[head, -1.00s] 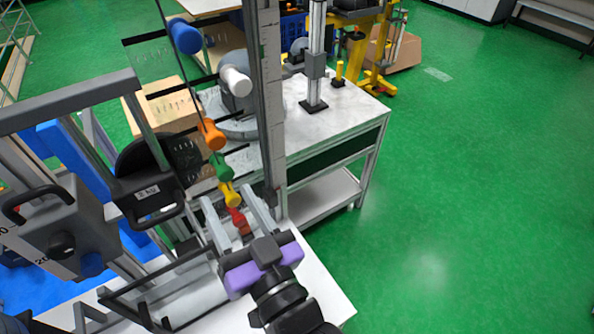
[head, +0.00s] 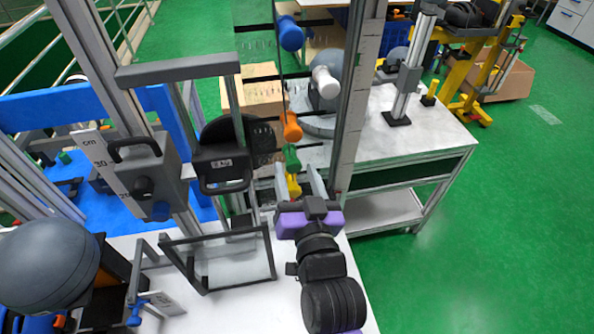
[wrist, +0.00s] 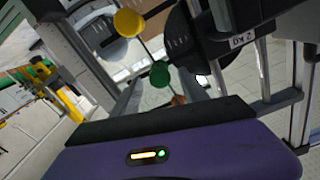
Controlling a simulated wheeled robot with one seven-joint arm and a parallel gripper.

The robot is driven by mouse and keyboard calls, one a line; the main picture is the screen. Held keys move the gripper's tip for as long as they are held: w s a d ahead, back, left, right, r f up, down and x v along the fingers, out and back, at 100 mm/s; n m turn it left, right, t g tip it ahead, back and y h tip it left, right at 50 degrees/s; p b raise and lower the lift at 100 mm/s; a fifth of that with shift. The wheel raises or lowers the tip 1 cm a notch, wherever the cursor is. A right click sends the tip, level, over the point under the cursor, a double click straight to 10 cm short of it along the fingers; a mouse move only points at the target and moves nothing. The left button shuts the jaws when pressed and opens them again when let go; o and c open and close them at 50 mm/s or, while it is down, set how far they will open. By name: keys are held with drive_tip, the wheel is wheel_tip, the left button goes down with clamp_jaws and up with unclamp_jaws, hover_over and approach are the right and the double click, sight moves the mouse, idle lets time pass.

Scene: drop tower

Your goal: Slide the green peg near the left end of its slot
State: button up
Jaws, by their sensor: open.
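The green peg (head: 292,158) is in the upright drop tower, just below the orange peg (head: 291,127) and above the yellow peg (head: 294,186). Its slot is too hidden to tell how far along it the peg sits.
A metal upright (head: 355,95) stands right of the pegs. A black weight (head: 222,150) with a handle hangs left of them.

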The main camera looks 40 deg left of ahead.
drive_tip(key=shift+w+a, duration=0.1)
clamp_jaws()
idle(1.4)
